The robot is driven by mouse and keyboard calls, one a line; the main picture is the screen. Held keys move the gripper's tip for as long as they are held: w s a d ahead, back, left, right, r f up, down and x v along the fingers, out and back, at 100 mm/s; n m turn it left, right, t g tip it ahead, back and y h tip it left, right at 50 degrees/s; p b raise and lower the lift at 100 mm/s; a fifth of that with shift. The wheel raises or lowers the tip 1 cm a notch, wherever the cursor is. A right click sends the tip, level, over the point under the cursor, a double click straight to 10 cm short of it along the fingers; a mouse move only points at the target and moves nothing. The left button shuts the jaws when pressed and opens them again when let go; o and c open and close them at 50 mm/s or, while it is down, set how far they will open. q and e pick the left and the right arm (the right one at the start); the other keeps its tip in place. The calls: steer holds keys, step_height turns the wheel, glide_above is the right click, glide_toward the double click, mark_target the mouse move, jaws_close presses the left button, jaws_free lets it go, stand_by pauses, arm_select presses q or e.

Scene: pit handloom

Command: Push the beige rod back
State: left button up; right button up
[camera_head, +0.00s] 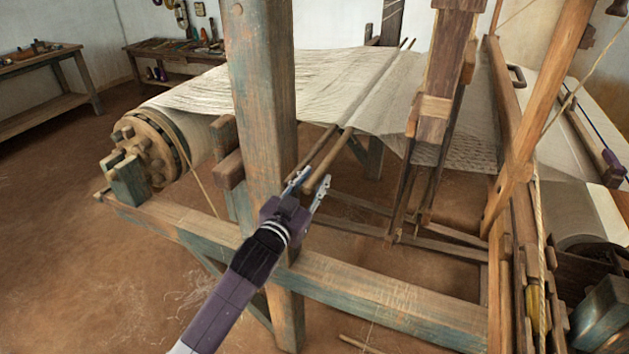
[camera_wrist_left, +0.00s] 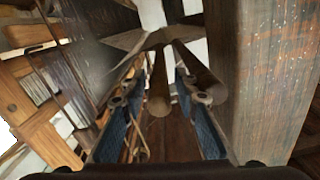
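Two slim wooden rods run side by side out of the pale warp sheet toward me. The lighter, beige rod (camera_head: 332,162) is the right one in the head view. The other rod (camera_head: 312,151) is browner and lies close to its left. My left gripper (camera_head: 314,178) is open at their near ends. In the left wrist view the beige rod's round end (camera_wrist_left: 158,106) shows between the two spread fingers (camera_wrist_left: 160,112); I cannot tell whether they touch it. The second rod's end (camera_wrist_left: 208,90) is by the right fingertip there. My right gripper is not in view.
A thick wooden post (camera_head: 266,100) stands just left of my left gripper, with a horizontal beam (camera_head: 385,300) below. Hanging dark wooden bars (camera_head: 430,130) stand to the right. A cloth roller (camera_head: 150,145) is at left. Open floor lies at front left.

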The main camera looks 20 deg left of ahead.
arm_select(q)
steer(key=shift+a, duration=0.25)
